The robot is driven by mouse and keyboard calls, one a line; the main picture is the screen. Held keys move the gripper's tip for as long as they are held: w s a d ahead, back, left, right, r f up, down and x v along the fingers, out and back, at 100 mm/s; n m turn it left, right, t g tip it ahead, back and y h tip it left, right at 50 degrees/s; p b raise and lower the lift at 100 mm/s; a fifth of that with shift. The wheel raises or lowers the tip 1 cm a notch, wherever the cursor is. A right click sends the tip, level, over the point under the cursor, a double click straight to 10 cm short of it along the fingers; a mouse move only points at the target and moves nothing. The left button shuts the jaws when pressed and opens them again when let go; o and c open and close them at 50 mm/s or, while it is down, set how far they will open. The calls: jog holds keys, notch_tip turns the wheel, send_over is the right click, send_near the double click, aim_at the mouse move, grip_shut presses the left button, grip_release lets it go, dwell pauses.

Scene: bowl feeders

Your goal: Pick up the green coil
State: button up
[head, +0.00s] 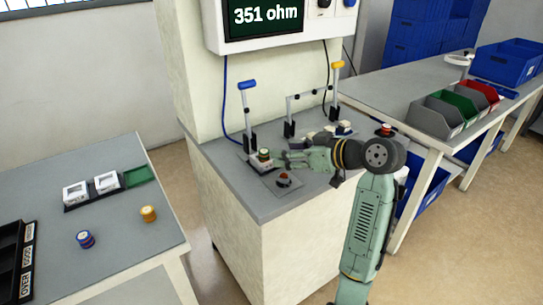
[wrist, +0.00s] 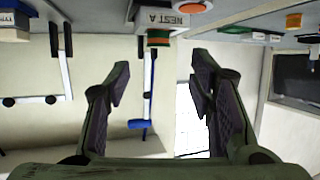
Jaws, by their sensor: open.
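The green coil (head: 264,153) is a small cylinder with a green band. It sits on a light nest block on the grey bench, below the blue-handled clamp. In the wrist view, which looks upside down, the green coil (wrist: 158,40) shows at the block marked NEST A (wrist: 167,19). My gripper (head: 284,160) is just right of the coil in the head view, with its fingers pointing left towards it. In the wrist view my gripper (wrist: 160,78) has its fingers wide apart and empty, with the coil beyond the tips, nearer the left finger.
The blue-handled clamp (head: 247,88) stands behind the coil. A red button (head: 283,180) is in front of my gripper. The yellow-handled clamp (head: 337,66) is further back. An orange coil (head: 148,214) and a blue coil (head: 85,239) stand on the left table.

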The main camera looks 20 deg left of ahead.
aim_at(265, 152)
jog(key=p+x, duration=0.2)
jog(key=x, duration=0.5)
jog(key=shift+w+a, duration=0.1)
jog(key=shift+w, duration=0.05)
jog(key=shift+w+a+f, duration=0.1)
jog(key=shift+a+f, duration=0.25)
jog(key=shift+a, duration=0.05)
jog(key=shift+c, duration=0.3)
